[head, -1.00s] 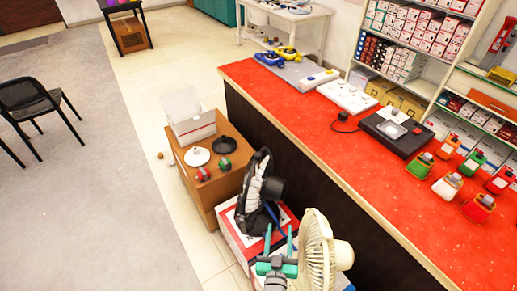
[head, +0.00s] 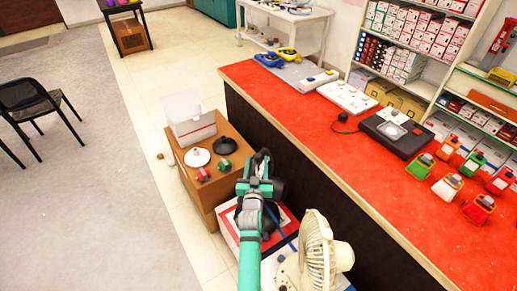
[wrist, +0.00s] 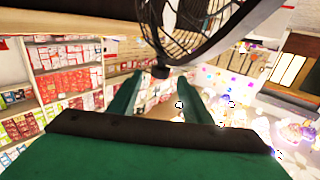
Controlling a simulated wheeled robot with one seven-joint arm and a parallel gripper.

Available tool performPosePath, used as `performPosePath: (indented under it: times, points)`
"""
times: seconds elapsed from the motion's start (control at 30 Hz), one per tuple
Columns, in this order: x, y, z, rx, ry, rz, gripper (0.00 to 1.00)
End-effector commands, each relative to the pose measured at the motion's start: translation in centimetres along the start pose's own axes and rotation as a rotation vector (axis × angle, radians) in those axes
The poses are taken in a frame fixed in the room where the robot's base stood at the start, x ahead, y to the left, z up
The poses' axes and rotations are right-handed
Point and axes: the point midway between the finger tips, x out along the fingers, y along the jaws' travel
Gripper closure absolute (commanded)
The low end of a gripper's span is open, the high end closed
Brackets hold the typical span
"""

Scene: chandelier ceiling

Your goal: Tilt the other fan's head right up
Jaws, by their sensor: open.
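The black fan (head: 280,190) stands on the boxes by the counter. My arm covers much of it in the head view. In the wrist view its dark rim and wire grille (wrist: 200,28) fill the top, close to my gripper (wrist: 158,98). The gripper is open, its two teal fingers apart and just below the rim. A small black knob (wrist: 160,72) at the rim shows between the fingertips; contact cannot be told. The cream fan (head: 318,252) stands nearer, to the right of my arm, its grille facing left. My fingertips are hard to make out in the head view.
The red counter (head: 300,115) runs along the right, with several coloured bottles (head: 447,186) on it. A brown box (head: 205,185) with small items stands beyond the fans. White and red boxes (head: 232,228) lie under them.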

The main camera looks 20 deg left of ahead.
Motion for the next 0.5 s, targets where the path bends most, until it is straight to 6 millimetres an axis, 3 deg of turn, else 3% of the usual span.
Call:
performPosePath:
  times: [0.3,0.5]
  points:
    - [5.3,0.1,-0.1,0.001,0.001,0.001,0.56]
    - [7.4,0.0,0.0,0.000,0.000,0.000,0.56]
